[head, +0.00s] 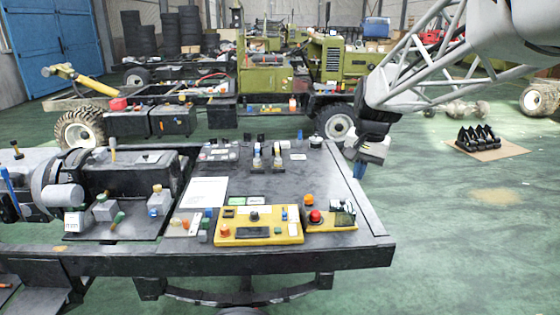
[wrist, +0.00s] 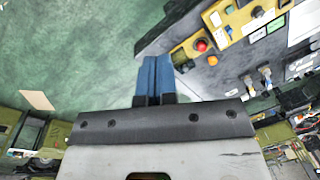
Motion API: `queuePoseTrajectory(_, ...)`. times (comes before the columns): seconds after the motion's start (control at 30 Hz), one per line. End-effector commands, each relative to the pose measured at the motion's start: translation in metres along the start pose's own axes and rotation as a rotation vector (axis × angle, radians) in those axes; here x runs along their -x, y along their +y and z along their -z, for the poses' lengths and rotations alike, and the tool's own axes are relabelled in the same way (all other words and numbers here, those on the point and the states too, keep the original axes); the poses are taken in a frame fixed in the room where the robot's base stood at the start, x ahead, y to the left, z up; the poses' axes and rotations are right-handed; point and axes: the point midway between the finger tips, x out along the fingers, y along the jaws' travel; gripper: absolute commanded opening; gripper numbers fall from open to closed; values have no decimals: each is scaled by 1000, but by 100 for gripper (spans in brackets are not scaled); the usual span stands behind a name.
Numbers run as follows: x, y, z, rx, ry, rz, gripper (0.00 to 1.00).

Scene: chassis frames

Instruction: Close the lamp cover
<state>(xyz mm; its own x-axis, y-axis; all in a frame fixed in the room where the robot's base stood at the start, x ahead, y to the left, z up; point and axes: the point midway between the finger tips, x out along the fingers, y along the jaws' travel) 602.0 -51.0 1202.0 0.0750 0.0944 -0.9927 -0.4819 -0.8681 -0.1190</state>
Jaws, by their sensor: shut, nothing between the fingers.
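My gripper (head: 358,170) hangs off the right edge of the black bench, its blue fingers pointing down. In the wrist view the blue fingers (wrist: 154,75) are together, with nothing between them. A small yellow box (head: 328,222) at the bench's right front carries a red button (head: 315,216) and a small dark and pale fixture (head: 343,211) at its right end. This fixture may be the lamp with its cover; its open or shut state is too small to tell. In the wrist view the fixture (wrist: 183,66) shows just right of the fingertips.
The bench top (head: 352,195) holds a larger yellow control box (head: 258,227), an orange dome (head: 308,200), a white sheet (head: 205,191) and several small levers. A green vehicle (head: 325,60) stands behind.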

Motion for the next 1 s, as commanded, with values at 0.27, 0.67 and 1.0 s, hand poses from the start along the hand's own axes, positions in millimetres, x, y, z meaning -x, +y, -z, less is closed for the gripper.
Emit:
queuePoseTrajectory(0.27,-13,-14,70,-111,-43,9,0)
queuePoseTrajectory(0.67,-43,-26,167,-271,-105,19,0)
queuePoseTrajectory(1.0,-80,-29,248,-404,-157,26,0)
